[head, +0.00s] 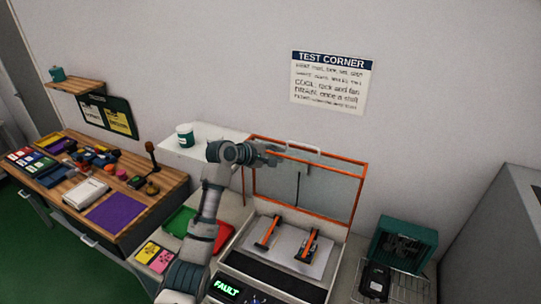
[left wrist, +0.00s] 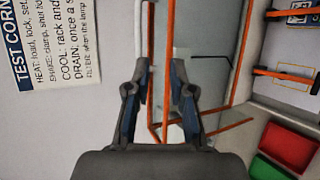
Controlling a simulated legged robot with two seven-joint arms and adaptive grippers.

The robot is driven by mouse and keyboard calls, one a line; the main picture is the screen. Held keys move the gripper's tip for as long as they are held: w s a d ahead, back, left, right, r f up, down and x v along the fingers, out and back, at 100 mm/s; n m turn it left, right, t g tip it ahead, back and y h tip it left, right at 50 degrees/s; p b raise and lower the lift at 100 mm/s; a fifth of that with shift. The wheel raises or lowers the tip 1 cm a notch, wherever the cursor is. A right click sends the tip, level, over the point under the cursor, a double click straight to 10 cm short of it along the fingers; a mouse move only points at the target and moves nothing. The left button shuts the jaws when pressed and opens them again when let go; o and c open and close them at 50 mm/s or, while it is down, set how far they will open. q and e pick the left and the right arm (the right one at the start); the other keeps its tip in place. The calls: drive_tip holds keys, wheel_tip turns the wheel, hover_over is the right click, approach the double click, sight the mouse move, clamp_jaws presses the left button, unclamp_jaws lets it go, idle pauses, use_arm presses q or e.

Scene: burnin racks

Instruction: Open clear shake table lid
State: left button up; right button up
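The shake table (head: 270,273) stands at the lower middle of the head view, with a green FAULT display on its front. Its clear lid (head: 325,186), framed in orange, stands raised and nearly upright at the back, with a pale handle (head: 302,147) along its top edge. My left gripper (head: 274,154) is by the lid's upper left corner. In the left wrist view, its fingers (left wrist: 163,70) are apart, with orange lid frame bars (left wrist: 167,75) showing between and beyond them. I cannot tell if they touch the frame. My right gripper is out of view.
Two orange clamps (head: 268,232) stand on the table's plate. Red (left wrist: 288,147) and green trays lie beside it. A teal fan box (head: 405,240) and wire rack are at right. A wooden bench (head: 150,185) is at left; the wall is close behind the lid.

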use_arm(q)
drive_tip(key=v, duration=0.3)
drive_tip(key=shift+f, duration=0.1)
